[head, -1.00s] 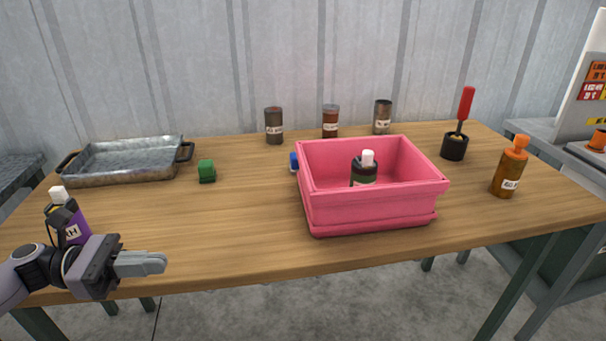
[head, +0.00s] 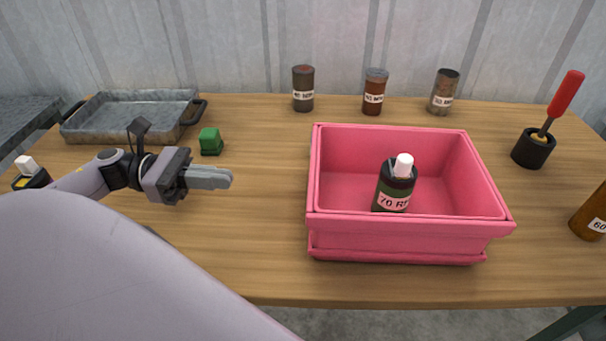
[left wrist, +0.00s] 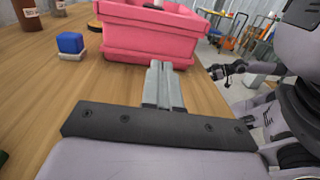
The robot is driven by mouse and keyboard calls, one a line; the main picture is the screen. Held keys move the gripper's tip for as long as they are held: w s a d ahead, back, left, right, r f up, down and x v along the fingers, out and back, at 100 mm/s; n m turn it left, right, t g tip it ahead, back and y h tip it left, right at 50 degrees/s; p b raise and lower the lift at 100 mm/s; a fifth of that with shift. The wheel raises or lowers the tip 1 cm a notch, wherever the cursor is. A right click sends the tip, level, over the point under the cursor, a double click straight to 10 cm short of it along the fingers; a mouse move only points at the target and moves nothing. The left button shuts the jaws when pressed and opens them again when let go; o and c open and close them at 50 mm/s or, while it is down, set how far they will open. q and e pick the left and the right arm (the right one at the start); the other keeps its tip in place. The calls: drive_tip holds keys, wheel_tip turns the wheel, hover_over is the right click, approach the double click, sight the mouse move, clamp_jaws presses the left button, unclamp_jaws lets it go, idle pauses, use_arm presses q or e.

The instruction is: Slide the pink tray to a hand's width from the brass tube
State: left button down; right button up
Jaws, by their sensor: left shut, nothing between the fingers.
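The pink tray (head: 410,238) is an open, deep box right of the middle of the wooden table. A dark bottle with a white cap (head: 394,187) stands in it. My left gripper (head: 229,178) is shut and empty, left of the tray and apart from it, fingers pointing right. In the left wrist view the shut fingers (left wrist: 158,67) point towards the pink tray (left wrist: 150,32). My right gripper (left wrist: 216,72) seems to show small at the right there; its jaws cannot be read. I cannot surely pick out the brass tube; a brownish metal cylinder (head: 444,92) stands at the back right.
Two labelled cans (head: 303,88) (head: 375,92) stand at the back. A metal pan (head: 132,115) and green block (head: 210,141) lie left. A blue block (left wrist: 71,44) sits beside the tray.

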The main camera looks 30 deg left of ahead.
use_arm(q)
drive_tip(key=p+x, duration=0.1)
drive_tip(key=x, duration=1.1)
drive_tip(key=shift+w+d+r, duration=0.1)
drive_tip(key=shift+d, duration=0.25)
drive_tip(key=shift+w+d, duration=0.15)
drive_tip(key=shift+d, duration=0.15)
